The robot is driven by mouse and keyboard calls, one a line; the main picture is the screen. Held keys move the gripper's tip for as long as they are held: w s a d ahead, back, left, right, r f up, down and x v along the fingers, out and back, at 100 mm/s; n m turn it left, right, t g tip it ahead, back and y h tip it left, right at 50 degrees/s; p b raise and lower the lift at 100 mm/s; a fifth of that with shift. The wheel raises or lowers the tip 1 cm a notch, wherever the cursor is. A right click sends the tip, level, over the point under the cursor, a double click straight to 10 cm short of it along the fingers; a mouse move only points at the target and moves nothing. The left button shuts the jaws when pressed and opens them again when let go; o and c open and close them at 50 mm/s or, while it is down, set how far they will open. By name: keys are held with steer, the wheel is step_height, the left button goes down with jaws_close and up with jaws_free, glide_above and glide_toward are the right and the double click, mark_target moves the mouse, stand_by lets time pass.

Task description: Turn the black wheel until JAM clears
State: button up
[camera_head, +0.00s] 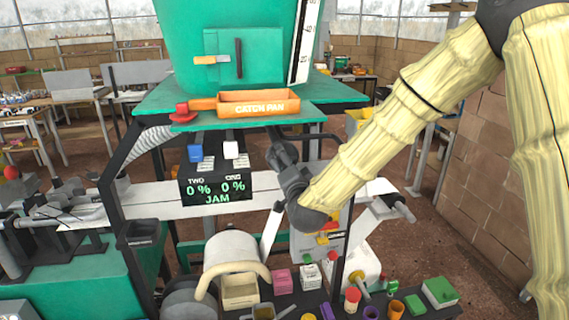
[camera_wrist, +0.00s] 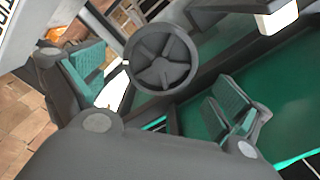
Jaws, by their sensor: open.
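The black wheel (camera_wrist: 162,60), with several spokes, shows in the wrist view ahead of my gripper (camera_wrist: 158,85). The green-padded fingers are spread wide, one to the left of the wheel and one to its lower right. I see no clear contact, and nothing is held. In the head view my gripper (camera_head: 280,153) is under the green table on the machine, right of the display; I cannot make out the wheel there. The black display (camera_head: 216,186) reads TWO 0 %, ONE 0 % and JAM in green.
An orange catch pan (camera_head: 258,104) sits on the green table (camera_head: 334,92) above my gripper. A blue block (camera_head: 195,153) and a white block (camera_head: 231,150) hang left of it. Several coloured buttons and small boxes crowd the panel below.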

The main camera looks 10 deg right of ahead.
steer(key=m+b, duration=2.1)
steer(key=b, duration=0.1)
steer(key=shift+m, duration=0.4)
steer(key=shift+b, duration=0.3)
steer(key=shift+w+a, duration=0.1)
steer(key=shift+w, duration=1.9)
steer(key=c, duration=0.9)
